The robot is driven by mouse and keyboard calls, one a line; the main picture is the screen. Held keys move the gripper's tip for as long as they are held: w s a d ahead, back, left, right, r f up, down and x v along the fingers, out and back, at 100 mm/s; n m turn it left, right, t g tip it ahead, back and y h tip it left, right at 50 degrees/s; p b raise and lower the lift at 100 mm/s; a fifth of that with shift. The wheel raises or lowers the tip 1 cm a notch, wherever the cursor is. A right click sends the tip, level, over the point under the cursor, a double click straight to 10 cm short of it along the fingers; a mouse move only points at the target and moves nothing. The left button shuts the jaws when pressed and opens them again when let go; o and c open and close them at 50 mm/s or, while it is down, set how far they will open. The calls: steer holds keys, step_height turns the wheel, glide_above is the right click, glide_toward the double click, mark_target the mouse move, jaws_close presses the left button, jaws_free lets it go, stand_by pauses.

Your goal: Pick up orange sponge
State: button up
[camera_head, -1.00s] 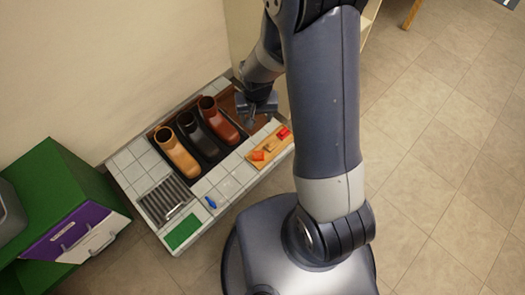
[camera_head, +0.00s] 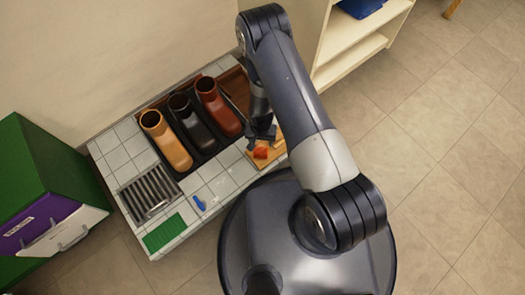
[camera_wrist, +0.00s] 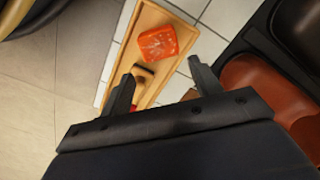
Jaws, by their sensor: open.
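The orange sponge (camera_head: 261,152) lies on a wooden tray (camera_head: 279,153) at the near edge of the tiled counter. In the wrist view the orange sponge (camera_wrist: 158,42) is a rounded block with pale marks, near the tray's far end. My gripper (camera_head: 262,135) is over the tray, beside the sponge. In the wrist view my gripper (camera_wrist: 162,74) is open and empty, its fingers apart and pointing towards the sponge, which lies beyond the tips. A small brush (camera_wrist: 143,75) with a wooden top and dark band shows between the fingers, nearer than the sponge.
A brown boot (camera_head: 217,106), a black boot (camera_head: 191,122) and a tan boot (camera_head: 166,139) lie in a dark tray beside the wooden one. A blue-handled tool (camera_head: 199,202), a green pad (camera_head: 164,232) and a metal grate (camera_head: 149,194) are on the counter's left.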

mark_target(261, 152)
step_height(261, 152, down, 4)
steer(key=shift+s+f+b, duration=0.1)
steer(key=shift+b, duration=0.45)
steer(key=f, duration=0.1)
steer(key=f+b, duration=0.1)
steer(key=f, duration=0.1)
steer(key=s+f+b, duration=0.1)
steer(key=f, duration=0.1)
steer(key=shift+a, duration=0.1)
steer(key=c, duration=0.7)
step_height(261, 152, up, 10)
steer(key=p, duration=0.3)
